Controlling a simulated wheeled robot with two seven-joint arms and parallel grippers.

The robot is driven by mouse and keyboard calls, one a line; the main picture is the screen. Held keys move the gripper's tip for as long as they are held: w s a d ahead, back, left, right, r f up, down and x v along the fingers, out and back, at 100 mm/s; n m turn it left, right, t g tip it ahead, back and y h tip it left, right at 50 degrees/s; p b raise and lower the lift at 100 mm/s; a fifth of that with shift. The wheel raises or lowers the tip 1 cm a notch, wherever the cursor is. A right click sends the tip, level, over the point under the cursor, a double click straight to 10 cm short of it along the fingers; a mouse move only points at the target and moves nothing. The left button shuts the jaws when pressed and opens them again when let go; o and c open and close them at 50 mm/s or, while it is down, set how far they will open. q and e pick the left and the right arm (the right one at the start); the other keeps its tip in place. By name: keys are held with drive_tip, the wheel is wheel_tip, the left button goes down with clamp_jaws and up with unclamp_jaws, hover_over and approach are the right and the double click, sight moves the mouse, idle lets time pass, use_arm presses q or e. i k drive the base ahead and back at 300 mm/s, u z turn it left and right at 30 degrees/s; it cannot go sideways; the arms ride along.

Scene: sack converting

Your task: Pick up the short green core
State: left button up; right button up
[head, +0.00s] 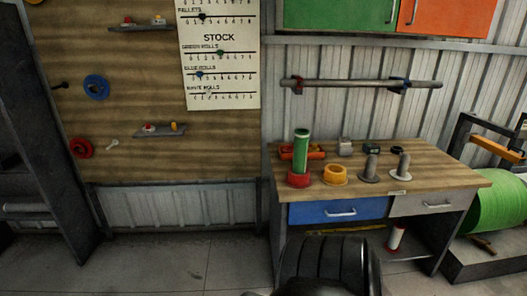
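A short green core (301,152) stands upright on the wooden workbench (440,179), toward its left side. Its lower end sits in or behind a red ring-shaped holder (299,181); I cannot tell which. The top of the core is open and free. Neither of my grippers shows in the head view, and nothing is touching the core.
A yellow ring (335,176) and two grey spindles (370,169) stand right of the core. Orange-red items (316,154) lie behind it. A bar (360,84) hangs on the wall above. A large green roll (500,201) stands at right. Floor at left is clear.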

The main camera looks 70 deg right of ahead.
sight(301, 137)
drive_tip(key=u, duration=0.95)
drive_tip(key=k, duration=2)
drive_tip(key=z, duration=2.6)
